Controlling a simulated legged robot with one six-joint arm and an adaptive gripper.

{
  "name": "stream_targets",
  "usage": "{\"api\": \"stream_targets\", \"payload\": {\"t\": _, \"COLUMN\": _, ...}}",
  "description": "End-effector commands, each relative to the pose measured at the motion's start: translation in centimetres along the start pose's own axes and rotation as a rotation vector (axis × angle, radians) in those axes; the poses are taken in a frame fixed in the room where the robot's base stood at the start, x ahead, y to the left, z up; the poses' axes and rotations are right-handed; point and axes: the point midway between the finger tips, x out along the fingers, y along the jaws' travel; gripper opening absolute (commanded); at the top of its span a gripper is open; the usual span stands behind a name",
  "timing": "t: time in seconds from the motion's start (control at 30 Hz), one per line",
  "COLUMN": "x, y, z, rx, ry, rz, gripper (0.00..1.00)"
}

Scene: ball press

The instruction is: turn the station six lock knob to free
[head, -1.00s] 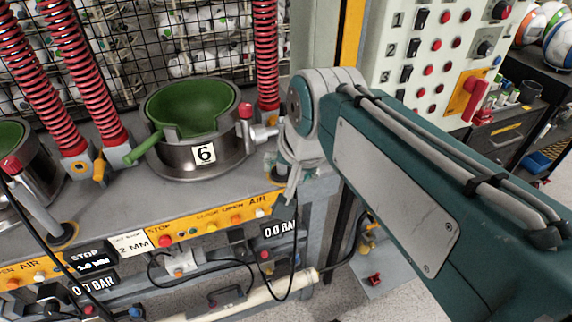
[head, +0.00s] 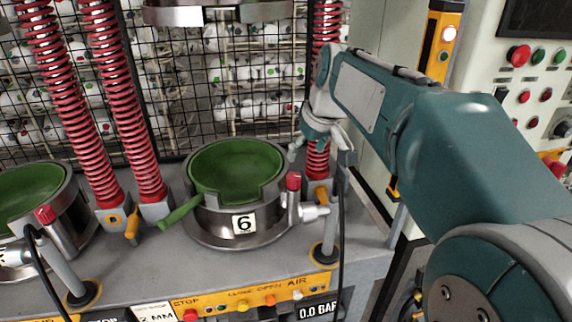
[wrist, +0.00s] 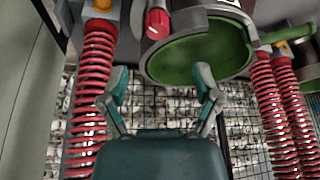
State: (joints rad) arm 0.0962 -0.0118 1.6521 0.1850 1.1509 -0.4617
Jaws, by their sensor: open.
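Station six is a steel ring with a green bowl (head: 237,165) and a "6" label (head: 244,224). A red knob (head: 293,181) stands upright at the ring's right side, above a silver fitting (head: 313,213). I take it for the lock knob; no lock marking is readable. The knob (wrist: 157,20) also shows at the top of the wrist view, beside the bowl (wrist: 205,52). My gripper (head: 318,152) is open and empty, above and slightly right of the knob, apart from it. In the wrist view its spread fingers (wrist: 160,78) point towards the ring and knob.
Red springs (head: 122,110) stand left of the bowl, and another (head: 318,165) stands behind my gripper. A green handle (head: 180,213) sticks out at the bowl's left. A steel press part (head: 200,14) hangs above. A control panel (head: 535,95) stands at the right.

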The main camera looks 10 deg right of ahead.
Motion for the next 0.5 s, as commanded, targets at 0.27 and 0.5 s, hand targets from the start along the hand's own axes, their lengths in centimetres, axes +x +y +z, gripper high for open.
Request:
{"api": "stream_targets", "payload": {"t": 0.27, "x": 1.7, "y": 0.4, "z": -0.8, "rx": -0.057, "ry": -0.003, "rz": -0.009, "gripper": 0.82}}
{"api": "stream_targets", "payload": {"t": 0.5, "x": 6.1, "y": 0.3, "z": -0.8, "rx": -0.056, "ry": -0.004, "rz": -0.009, "gripper": 0.82}}
